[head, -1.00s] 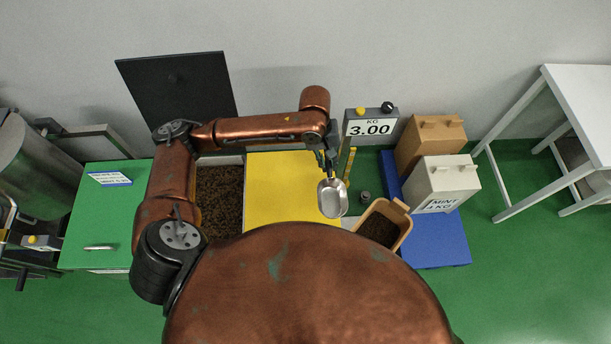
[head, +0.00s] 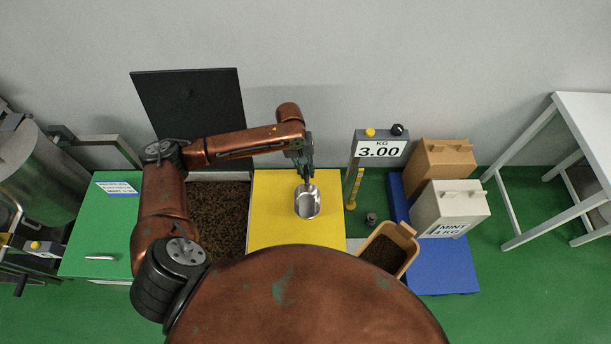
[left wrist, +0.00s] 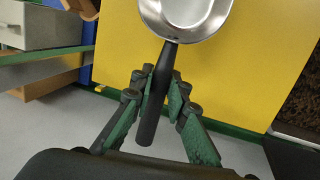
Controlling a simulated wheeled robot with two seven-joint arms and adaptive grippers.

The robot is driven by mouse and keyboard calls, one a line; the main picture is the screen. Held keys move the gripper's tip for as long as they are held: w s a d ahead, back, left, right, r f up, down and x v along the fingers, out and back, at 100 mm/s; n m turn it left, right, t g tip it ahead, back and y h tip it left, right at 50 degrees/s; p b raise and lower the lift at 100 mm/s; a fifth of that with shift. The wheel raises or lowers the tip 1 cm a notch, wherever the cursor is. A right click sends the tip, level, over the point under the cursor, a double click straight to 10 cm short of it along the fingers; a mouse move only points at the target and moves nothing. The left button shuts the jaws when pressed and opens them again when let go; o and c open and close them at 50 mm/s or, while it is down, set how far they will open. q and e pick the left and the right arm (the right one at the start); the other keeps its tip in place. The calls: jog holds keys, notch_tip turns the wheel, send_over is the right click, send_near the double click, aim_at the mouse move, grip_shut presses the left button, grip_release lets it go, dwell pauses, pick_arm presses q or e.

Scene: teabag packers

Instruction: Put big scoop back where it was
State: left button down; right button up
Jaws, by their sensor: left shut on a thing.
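The big scoop is a shiny metal scoop (head: 307,203) with a black handle. My left gripper (head: 305,176) is shut on the black handle, and the bowl hangs in front of the yellow panel (head: 270,225). In the left wrist view the scoop's bowl (left wrist: 185,14) is at the top, and its handle runs down between the green fingers of my left gripper (left wrist: 160,92). The bowl looks empty. My right gripper is not in view.
Left of the yellow panel is an open bin of dark tea (head: 218,215) with a raised black lid (head: 190,105). A scale display (head: 381,150) reads 3.00.

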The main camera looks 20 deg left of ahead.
aim_at(306, 176)
pick_arm(q)
jog(key=f, duration=0.3)
jog(key=shift+a+f, duration=0.2)
jog(key=shift+f, duration=0.1)
jog(key=c, duration=1.9)
grip_release()
jog(key=v, duration=1.2)
jog(key=shift+r+p, duration=0.1)
jog(key=shift+p, duration=0.3)
